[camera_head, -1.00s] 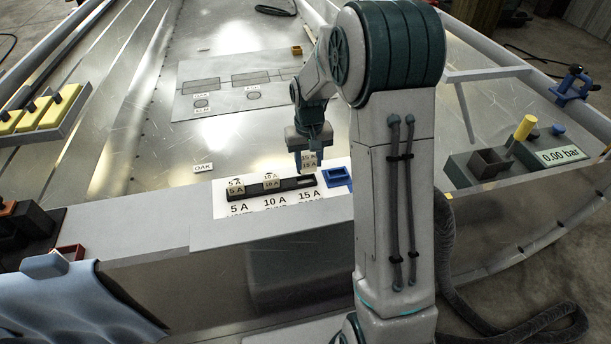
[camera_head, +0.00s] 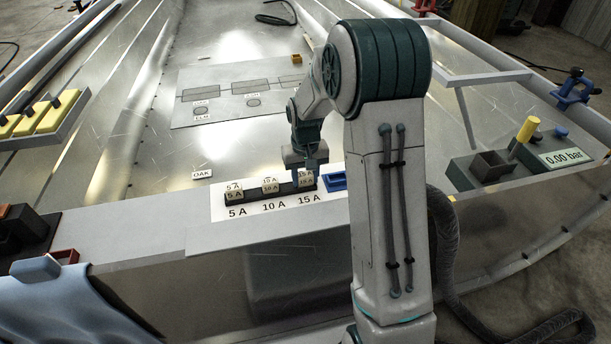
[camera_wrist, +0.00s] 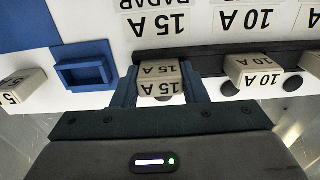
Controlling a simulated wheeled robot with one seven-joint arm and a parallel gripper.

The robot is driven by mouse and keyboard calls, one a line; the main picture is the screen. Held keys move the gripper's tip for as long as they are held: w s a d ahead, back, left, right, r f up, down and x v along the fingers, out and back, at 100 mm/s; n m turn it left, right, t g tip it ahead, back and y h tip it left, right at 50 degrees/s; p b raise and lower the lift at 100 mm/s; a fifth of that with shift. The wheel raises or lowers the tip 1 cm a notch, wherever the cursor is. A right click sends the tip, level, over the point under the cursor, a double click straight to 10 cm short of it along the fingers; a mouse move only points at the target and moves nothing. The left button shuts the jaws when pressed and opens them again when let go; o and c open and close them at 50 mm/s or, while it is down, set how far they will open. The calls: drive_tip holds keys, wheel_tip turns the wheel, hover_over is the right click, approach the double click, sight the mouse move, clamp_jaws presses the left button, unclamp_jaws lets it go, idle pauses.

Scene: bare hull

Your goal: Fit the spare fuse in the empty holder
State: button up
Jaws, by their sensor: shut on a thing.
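My gripper (camera_head: 305,172) is shut on a beige fuse (camera_wrist: 160,82) marked 15 A, which also shows in the head view (camera_head: 305,180). The fuse is at the 15 A end of the black holder strip (camera_head: 255,195), above its label "15 A RADAR". I cannot tell whether it is fully seated. A 10 A fuse (camera_head: 270,186) sits in the middle holder and shows in the wrist view (camera_wrist: 252,74). A 5 A fuse (camera_head: 234,193) sits in the left holder.
A blue open tray (camera_head: 335,182) stands just right of the strip; it looks empty in the wrist view (camera_wrist: 84,70). A beige 5 A block (camera_wrist: 22,90) lies beyond it in the wrist view. A pressure display (camera_head: 560,155) stands at the right.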

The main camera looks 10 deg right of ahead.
sight(305, 174)
drive_tip(key=shift+s+f, duration=0.2)
drive_tip(key=shift+f, duration=0.35)
drive_tip(key=o, duration=0.9)
drive_tip(key=shift+o, duration=0.2)
wheel_tip(305, 174, up, 13)
drive_tip(key=p, duration=0.4)
drive_tip(key=shift+w, duration=0.15)
drive_tip(key=s+r, duration=0.2)
drive_tip(key=s, duration=1)
drive_tip(key=s+r+t, duration=0.1)
drive_tip(key=s+r, duration=0.2)
drive_tip(key=s, duration=0.9)
drive_tip(key=shift+s+a, duration=0.15)
drive_tip(key=shift+s, duration=0.05)
wheel_tip(305, 174, up, 30)
drive_tip(key=t+p, duration=0.1)
drive_tip(key=p, duration=2.7)
drive_tip(key=shift+r+t, duration=0.2)
drive_tip(key=shift+t, duration=0.2)
